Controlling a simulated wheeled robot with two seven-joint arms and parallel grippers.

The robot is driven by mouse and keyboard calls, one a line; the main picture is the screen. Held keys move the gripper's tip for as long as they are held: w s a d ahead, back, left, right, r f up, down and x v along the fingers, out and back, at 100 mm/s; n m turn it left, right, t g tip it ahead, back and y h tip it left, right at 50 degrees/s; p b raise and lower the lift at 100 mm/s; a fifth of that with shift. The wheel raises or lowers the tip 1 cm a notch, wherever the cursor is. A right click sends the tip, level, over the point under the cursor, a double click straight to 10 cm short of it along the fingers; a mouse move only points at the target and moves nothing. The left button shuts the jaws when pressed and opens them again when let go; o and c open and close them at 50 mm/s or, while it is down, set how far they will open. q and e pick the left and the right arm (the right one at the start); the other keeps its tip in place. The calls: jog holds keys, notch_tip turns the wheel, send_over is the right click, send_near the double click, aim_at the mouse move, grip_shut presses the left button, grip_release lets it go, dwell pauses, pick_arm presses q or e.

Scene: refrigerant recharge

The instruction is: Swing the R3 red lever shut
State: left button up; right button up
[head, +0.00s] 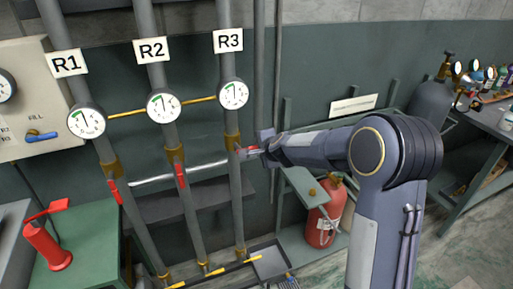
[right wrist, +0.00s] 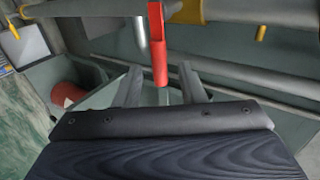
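The R3 red lever (head: 246,151) sticks out to the right from the brass fitting (head: 232,142) on the R3 pipe, across the pipe's line. In the right wrist view the red lever (right wrist: 158,45) reaches down to the space between the fingertips. My right gripper (head: 266,145) is beside the R3 pipe at the lever's end and partly covers it. In the right wrist view its two fingers (right wrist: 160,82) are apart, with a gap on each side of the lever. I cannot tell whether either finger touches it. My left gripper is not in view.
The R2 lever (head: 181,175) and R1 lever (head: 115,191) lie along their pipes. Gauges sit above, with the R3 gauge (head: 233,94) near my arm. A red cylinder (head: 323,222) stands below my right arm. A thin vertical pipe (head: 277,70) runs close behind my gripper.

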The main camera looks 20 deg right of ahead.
jog(key=shift+v, duration=1.6)
jog(key=s+a+r+n+g+y, duration=0.1)
jog(key=s+a+r+n+y, duration=0.2)
jog(key=s, duration=0.6)
jog(key=s+r+n+g+y, duration=0.1)
jog(key=s+r+n, duration=0.3)
jog(key=s, duration=0.5)
jog(key=s+a+f+n+g, duration=0.1)
jog(key=s+f+n, duration=0.2)
jog(key=s, duration=0.7)
jog(key=s+a+f+n+g, duration=0.1)
jog(key=s+f+n+g, duration=0.1)
jog(key=s+n, duration=0.4)
jog(key=s+f, duration=0.1)
jog(key=s, duration=0.4)
jog(key=shift+a+f+g, duration=0.2)
jog(key=shift+f+g, duration=0.1)
jog(key=shift+f, duration=0.1)
